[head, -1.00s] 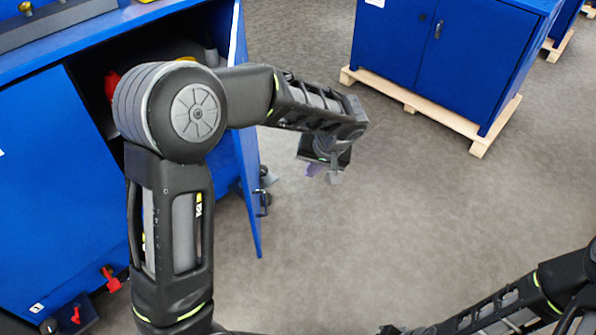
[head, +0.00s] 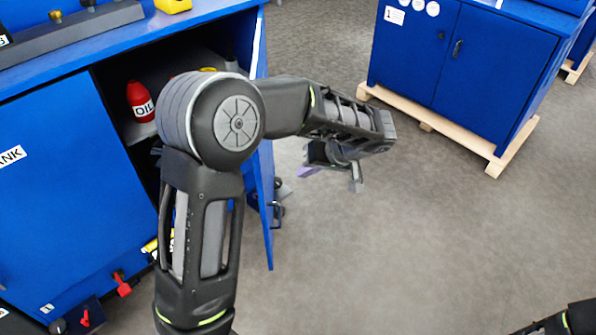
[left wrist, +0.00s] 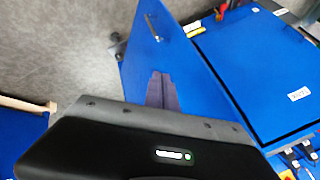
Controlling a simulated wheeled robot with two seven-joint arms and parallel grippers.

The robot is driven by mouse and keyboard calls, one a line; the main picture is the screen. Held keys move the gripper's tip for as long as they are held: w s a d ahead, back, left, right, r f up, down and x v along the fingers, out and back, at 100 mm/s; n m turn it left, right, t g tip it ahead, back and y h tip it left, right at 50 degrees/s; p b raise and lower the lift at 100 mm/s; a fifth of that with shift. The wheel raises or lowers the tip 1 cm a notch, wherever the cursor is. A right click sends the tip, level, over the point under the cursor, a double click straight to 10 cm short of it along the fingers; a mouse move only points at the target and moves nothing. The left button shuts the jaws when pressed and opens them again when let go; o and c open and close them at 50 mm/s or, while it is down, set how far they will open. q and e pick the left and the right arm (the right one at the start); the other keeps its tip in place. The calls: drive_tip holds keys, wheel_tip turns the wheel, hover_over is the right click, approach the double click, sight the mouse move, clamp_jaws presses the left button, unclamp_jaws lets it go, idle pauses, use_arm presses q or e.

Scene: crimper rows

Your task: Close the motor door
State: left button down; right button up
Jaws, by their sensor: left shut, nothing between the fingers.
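The open blue door (head: 264,215) hangs nearly edge-on to me at the right end of the near blue cabinet in the head view. No label on it is readable. In the left wrist view the door (left wrist: 185,65) fills the middle, with a handle (left wrist: 152,27) near its far edge. My left gripper (head: 306,172) is right of the door, over the floor. Its purple fingers (left wrist: 161,90) are shut and empty, and overlap the door in the wrist view; contact cannot be told. My right gripper is out of view.
The cabinet's open compartment holds a red oil bottle (head: 139,101). A closed blue door (head: 50,190) with a partly visible label lies left of it. Another blue cabinet (head: 455,60) stands on a wooden pallet (head: 440,128) at the back right. The grey floor between is clear.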

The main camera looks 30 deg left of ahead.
use_arm(q)
drive_tip(key=a+f, duration=0.2)
drive_tip(key=a+f+p, duration=0.1)
drive_tip(key=a+f, duration=0.1)
drive_tip(key=a, duration=0.1)
drive_tip(key=s+a+f, duration=0.1)
drive_tip(key=a+f, duration=0.1)
drive_tip(key=shift+s+a+f, duration=0.1)
drive_tip(key=shift+a+f, duration=0.3)
drive_tip(key=shift+s+a+f, duration=0.1)
drive_tip(key=shift+s+a, duration=0.15)
drive_tip(key=shift+a, duration=0.15)
